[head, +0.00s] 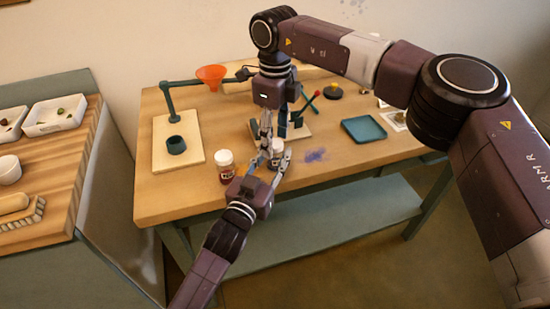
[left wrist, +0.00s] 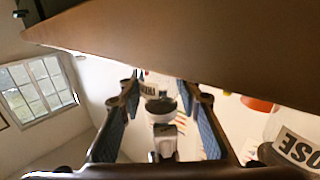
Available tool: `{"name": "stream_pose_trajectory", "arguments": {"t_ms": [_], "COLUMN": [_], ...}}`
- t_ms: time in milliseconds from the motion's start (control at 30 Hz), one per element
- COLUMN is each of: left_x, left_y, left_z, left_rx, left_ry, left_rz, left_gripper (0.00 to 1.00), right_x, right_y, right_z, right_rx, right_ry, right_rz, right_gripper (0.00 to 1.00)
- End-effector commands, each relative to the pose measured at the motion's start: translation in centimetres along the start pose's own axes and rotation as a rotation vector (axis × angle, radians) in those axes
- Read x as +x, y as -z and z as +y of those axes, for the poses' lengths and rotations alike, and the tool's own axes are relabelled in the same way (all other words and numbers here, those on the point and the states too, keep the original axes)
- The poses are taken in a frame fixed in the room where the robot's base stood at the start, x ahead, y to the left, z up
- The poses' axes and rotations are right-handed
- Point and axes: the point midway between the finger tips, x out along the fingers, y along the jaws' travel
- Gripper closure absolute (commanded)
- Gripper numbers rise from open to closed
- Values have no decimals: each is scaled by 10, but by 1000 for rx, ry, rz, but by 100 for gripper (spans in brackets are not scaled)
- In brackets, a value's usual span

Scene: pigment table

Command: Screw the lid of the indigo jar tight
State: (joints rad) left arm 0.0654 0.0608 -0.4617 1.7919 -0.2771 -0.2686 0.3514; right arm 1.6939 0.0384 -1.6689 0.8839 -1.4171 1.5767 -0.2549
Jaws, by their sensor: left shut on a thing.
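The indigo jar, with a pale lid (head: 276,144), stands on the table at the front edge. Its label (left wrist: 148,89) shows partly, upside down, between my finger pads in the left wrist view. My left gripper (head: 271,160) is shut on this jar from the front, one finger on each side; it also shows in the left wrist view (left wrist: 168,115). My right gripper (head: 267,130) points down from above, close to the lid. Its fingertips overlap the jar and my left fingers, so I cannot tell if it grips the lid.
A rose jar (head: 226,165) with a white lid stands just left; its label shows in the left wrist view (left wrist: 298,150). A stand with an orange funnel (head: 211,74) is at the back left. A teal tray (head: 364,129) and a blue-violet stain (head: 316,155) lie to the right.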

Motion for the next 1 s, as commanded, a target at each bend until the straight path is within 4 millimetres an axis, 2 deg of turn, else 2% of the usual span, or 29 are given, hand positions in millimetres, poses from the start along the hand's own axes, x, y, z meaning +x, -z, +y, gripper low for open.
{"name": "stream_pose_trajectory", "arguments": {"t_ms": [267, 367, 700, 833, 1000], "left_x": [0, 0, 0, 0, 0], "left_y": [0, 0, 0, 0, 0], "left_z": [0, 0, 0, 0, 0], "left_rx": [0, 0, 0, 0, 0], "left_ry": [0, 0, 0, 0, 0], "left_rz": [0, 0, 0, 0, 0], "left_gripper": [100, 100, 100, 100, 100], "right_x": [-6, -18, -89, -108, -119], "right_y": [0, -1, -1, -1, 0], "right_z": [0, 0, 0, 0, 0], "right_rx": [0, 0, 1, 1, 0], "right_ry": [1, 2, 2, 1, 0], "right_rz": [-1, -2, -2, -1, 0], "right_gripper": [51, 51, 51, 51, 51]}}
